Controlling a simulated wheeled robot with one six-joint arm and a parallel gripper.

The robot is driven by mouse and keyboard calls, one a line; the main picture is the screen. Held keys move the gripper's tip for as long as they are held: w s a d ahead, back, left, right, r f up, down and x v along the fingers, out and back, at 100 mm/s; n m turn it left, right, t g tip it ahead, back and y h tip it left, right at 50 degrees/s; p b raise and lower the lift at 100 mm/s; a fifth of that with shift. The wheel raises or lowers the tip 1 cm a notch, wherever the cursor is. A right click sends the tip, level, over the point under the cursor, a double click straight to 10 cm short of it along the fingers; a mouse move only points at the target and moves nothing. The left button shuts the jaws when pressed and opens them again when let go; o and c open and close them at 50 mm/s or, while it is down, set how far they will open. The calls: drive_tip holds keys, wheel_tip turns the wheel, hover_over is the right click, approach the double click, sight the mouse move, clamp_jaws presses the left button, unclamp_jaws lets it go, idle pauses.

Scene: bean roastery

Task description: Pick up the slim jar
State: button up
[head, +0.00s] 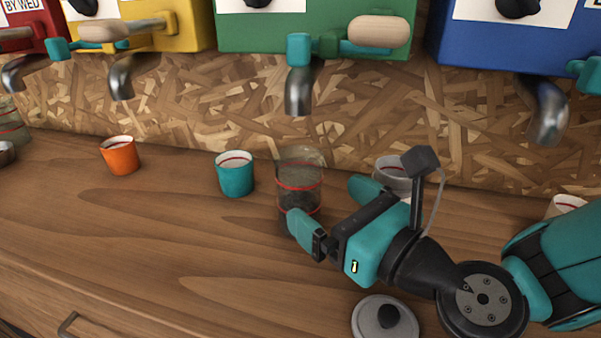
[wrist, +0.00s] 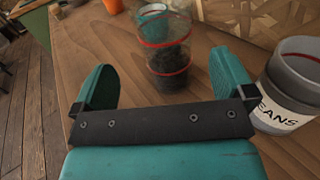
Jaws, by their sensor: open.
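The slim jar (head: 300,183) is clear glass with red bands and dark contents in its lower part. It stands upright on the wooden counter, below the green dispenser's spout. In the wrist view the slim jar (wrist: 166,50) is ahead of my gripper, between the lines of the two fingers and nearer the right one. My gripper (head: 328,208) is open and empty, with its fingers spread and pointing toward the jar. In the wrist view my gripper (wrist: 165,75) shows both teal fingers apart. One finger hides part of the jar's base in the head view.
A teal cup (head: 235,180) stands left of the jar, and an orange cup (head: 119,160) farther left. A grey "BEANS" container (wrist: 290,88) stands close to my right finger. A grey lid (head: 372,318) lies in front. The counter's left front is clear.

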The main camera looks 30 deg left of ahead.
sight(316, 189)
drive_tip(key=shift+p+x, duration=0.55)
drive_tip(key=shift+x, duration=0.65)
drive_tip(key=p+x, duration=0.1)
drive_tip(key=x, duration=0.1)
drive_tip(key=p+x, duration=0.2)
drive_tip(key=shift+w+r, duration=0.1)
drive_tip(key=shift+w, duration=0.2)
drive_tip(key=shift+w+a+f+p, duration=0.15)
drive_tip(key=shift+a+f+p, duration=0.1)
drive_tip(key=shift+a+p, duration=0.15)
drive_tip(key=c, duration=1)
drive_tip(key=shift+c, duration=0.6)
drive_tip(key=shift+r, duration=0.15)
